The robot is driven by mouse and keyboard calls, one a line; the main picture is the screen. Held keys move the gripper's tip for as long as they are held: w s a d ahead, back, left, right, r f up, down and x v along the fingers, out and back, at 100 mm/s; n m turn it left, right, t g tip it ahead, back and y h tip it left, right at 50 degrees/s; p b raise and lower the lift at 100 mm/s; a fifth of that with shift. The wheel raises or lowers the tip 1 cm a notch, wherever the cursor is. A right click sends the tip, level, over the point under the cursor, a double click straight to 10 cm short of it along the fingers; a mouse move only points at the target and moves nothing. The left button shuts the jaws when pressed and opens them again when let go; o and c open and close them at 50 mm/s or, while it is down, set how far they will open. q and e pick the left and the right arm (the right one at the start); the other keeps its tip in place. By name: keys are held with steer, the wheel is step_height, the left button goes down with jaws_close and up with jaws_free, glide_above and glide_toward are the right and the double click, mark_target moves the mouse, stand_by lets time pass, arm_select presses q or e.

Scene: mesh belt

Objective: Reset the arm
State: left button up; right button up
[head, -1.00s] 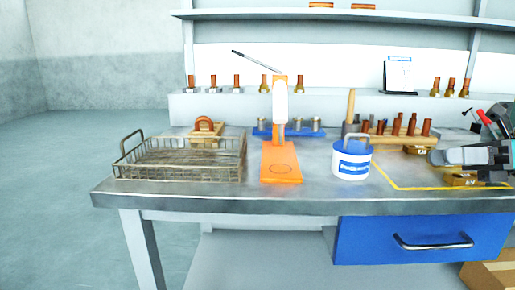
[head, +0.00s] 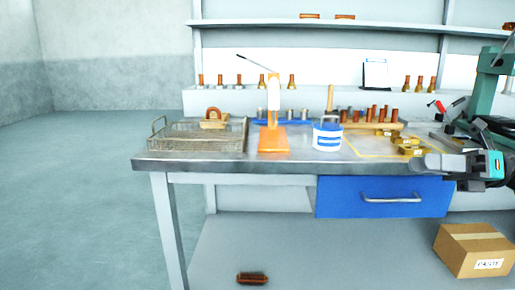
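My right gripper (head: 432,163) comes in from the right edge, above the right end of the blue drawer and in front of the bench's front edge. Its pale grey fingers point left. I see nothing held between them, but the gap is not clear from this angle. My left gripper is out of view.
The bench (head: 240,164) carries a wire basket (head: 195,146), an orange press (head: 273,138), a white-and-blue tub (head: 327,140) and a yellow-outlined area. A green machine (head: 486,92) stands at the right. A cardboard box (head: 476,250) and a copper part (head: 252,278) lie below.

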steer(key=w+a+f+m+t+y, duration=0.2)
steer(key=w+a+f+m+t, duration=0.1)
steer(key=a+f+m+t, duration=0.55)
steer(key=s+a+f+m+t+h, duration=0.25)
steer(key=f+m+h, duration=0.25)
steer(key=f+m, duration=0.3)
steer(key=s+a+f+m+t+h, duration=0.25)
steer(key=f+m+h, duration=0.25)
steer(key=m, duration=0.6)
steer(key=s+a+f+m+t+h, duration=0.25)
steer(key=f+m+h, duration=0.25)
steer(key=f+m, duration=0.3)
steer(key=s+a+f+m+g+h, duration=0.2)
steer(key=s+f+m+g, duration=0.5)
steer(key=s, duration=0.5)
arm_select(q)
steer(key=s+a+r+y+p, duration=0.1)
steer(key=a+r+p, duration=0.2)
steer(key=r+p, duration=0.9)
steer(key=p, duration=0.6)
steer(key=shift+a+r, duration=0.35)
arm_select(e)
steer(key=s+d+r+m+h, duration=0.1)
steer(key=r, duration=0.4)
steer(key=s+d+r+m, duration=0.1)
steer(key=s+d+r, duration=0.1)
steer(key=r, duration=0.4)
steer(key=shift+s+d+r+h, duration=0.15)
steer(key=shift+d+r+h, duration=0.15)
steer(key=shift+h, duration=0.1)
